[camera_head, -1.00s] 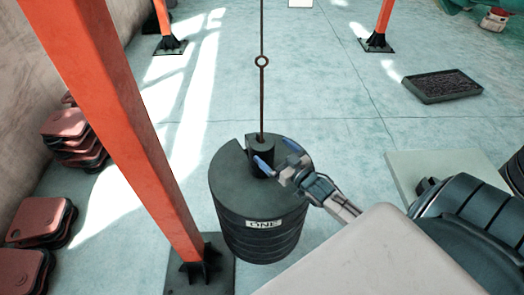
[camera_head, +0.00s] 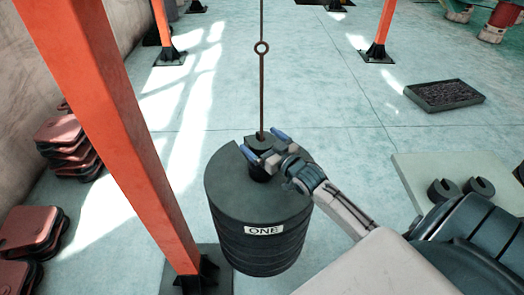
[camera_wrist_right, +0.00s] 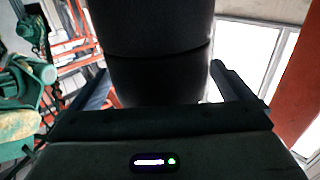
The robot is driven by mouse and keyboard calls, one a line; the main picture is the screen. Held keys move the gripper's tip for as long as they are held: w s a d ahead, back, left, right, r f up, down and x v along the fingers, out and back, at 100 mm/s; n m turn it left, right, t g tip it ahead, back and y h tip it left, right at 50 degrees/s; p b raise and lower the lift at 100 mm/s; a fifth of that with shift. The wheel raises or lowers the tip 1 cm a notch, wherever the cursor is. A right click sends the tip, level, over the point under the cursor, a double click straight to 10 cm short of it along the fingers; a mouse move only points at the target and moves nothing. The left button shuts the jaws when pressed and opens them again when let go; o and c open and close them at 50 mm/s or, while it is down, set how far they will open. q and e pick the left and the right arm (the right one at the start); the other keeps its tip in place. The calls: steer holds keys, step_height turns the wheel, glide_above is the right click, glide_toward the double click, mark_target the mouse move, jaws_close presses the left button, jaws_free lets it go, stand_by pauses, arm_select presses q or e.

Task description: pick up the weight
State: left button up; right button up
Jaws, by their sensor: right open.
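A small dark cylindrical weight (camera_head: 258,173) sits on top of a large dark stack of weights (camera_head: 240,205) labelled "ONE". A thin rusty rod with a ring (camera_head: 262,70) rises from it. My right gripper (camera_head: 265,146) is at the small weight, its blue-tipped fingers open on either side of it. In the right wrist view, a dark cylinder (camera_wrist_right: 158,75) stands between the two spread fingers, with gaps beside it. Part of the small weight is hidden by the gripper. My left gripper is not in view.
An orange post (camera_head: 125,130) stands close left of the stack. Two small slotted weights (camera_head: 443,190) (camera_head: 479,188) lie on a pale slab (camera_head: 415,175) at right. Red plates (camera_head: 32,232) are piled at left. A dark tray (camera_head: 445,95) lies farther back. The floor behind the stack is clear.

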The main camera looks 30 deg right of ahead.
steer(key=c, duration=2)
steer(key=shift+w+r, duration=0.15)
steer(key=shift+r, duration=0.1)
